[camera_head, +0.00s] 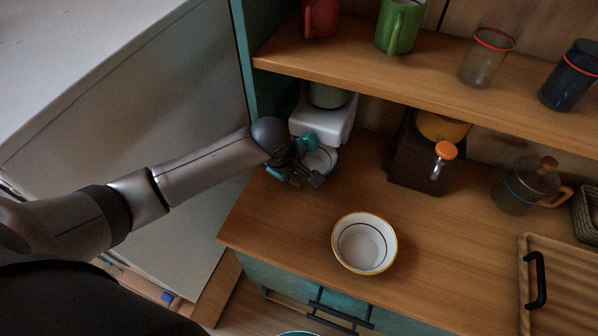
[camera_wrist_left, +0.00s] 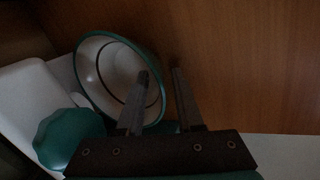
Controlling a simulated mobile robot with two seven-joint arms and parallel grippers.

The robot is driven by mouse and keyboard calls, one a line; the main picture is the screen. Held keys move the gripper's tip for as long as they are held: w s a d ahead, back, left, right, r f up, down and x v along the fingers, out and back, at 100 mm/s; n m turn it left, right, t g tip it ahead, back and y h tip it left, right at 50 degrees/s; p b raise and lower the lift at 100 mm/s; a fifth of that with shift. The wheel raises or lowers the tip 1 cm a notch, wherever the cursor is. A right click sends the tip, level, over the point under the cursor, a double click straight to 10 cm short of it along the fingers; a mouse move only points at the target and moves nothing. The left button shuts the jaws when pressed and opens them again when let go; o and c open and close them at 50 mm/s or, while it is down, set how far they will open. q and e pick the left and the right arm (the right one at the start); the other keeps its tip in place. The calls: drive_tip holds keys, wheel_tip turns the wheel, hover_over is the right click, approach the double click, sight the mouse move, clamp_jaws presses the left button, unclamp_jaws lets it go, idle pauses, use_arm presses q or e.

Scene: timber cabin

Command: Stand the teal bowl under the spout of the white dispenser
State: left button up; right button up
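The teal bowl, white inside with a teal rim and a dark inner line, shows in the left wrist view (camera_wrist_left: 100,68) and partly in the head view (camera_head: 322,160). It sits at the foot of the white dispenser (camera_head: 335,122), which has a teal knob (camera_head: 309,142); the knob also shows in the wrist view (camera_wrist_left: 68,140). My left gripper (camera_head: 312,178) is at the bowl's near side. In the wrist view its fingers (camera_wrist_left: 160,78) are apart, one over the bowl's inside and one outside, with the rim between them. The spout is hidden.
A white bowl with a yellow rim (camera_head: 347,262) stands near the counter's front edge. A dark dispenser with an orange knob (camera_head: 412,165), a glass pot (camera_head: 520,192) and a ribbed wooden tray (camera_head: 575,308) are to the right. A shelf with cups (camera_head: 400,85) overhangs the back.

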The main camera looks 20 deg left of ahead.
use_arm(q)
drive_tip(key=shift+r, duration=0.1)
drive_tip(key=p+v, duration=0.3)
drive_tip(key=v, duration=0.9)
